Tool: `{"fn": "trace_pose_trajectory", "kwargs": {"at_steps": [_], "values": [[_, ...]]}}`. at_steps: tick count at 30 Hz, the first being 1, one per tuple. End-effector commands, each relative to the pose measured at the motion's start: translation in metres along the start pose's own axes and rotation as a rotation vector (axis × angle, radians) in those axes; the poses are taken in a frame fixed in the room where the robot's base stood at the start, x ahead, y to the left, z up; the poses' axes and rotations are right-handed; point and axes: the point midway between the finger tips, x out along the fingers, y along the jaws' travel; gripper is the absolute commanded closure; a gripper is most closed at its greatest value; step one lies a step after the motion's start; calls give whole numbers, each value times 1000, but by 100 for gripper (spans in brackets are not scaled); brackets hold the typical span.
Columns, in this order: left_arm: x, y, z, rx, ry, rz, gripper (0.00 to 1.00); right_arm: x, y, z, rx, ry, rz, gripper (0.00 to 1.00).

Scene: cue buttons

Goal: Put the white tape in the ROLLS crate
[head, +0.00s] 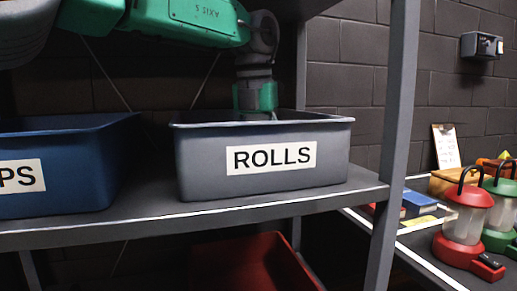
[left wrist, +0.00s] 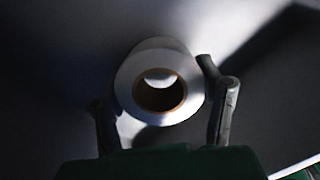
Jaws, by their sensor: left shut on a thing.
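The grey ROLLS crate (head: 218,172) stands on the shelf in the middle of the head view, with its label facing me. My left arm comes in from the upper left and points down over the crate. My left gripper (head: 255,97) reaches down past the crate's rim, and its fingertips are hidden inside. In the left wrist view, the white tape (left wrist: 127,88), a roll with a brown core, is between the two fingers of the left gripper (left wrist: 163,96). The gripper is shut on it. Whether the tape touches the crate floor cannot be told. My right gripper is not in view.
A blue crate (head: 75,145) with a label ending in "PS" stands left of the ROLLS crate. A grey shelf post (head: 395,100) rises to the right. Beyond it, a bench holds red and green lanterns (head: 466,215). A red bin (head: 245,262) sits below the shelf.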

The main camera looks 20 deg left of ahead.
Motion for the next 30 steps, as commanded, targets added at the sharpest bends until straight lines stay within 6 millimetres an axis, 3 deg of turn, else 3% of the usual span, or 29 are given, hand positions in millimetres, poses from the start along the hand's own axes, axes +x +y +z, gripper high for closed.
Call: {"fn": "trace_pose_trajectory", "kwargs": {"at_steps": [12,13,14,23,26,30], "values": [[10,1,-1,-1,0,-1,74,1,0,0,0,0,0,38],[10,1,-1,-1,1,-1,29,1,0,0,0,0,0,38],[10,1,-1,-1,1,-1,18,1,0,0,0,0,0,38],[9,1,-1,-1,0,0,18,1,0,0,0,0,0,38],[-1,1,1,-1,-3,1,18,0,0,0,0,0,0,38],[-28,0,1,0,-2,-3,18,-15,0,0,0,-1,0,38]]}}
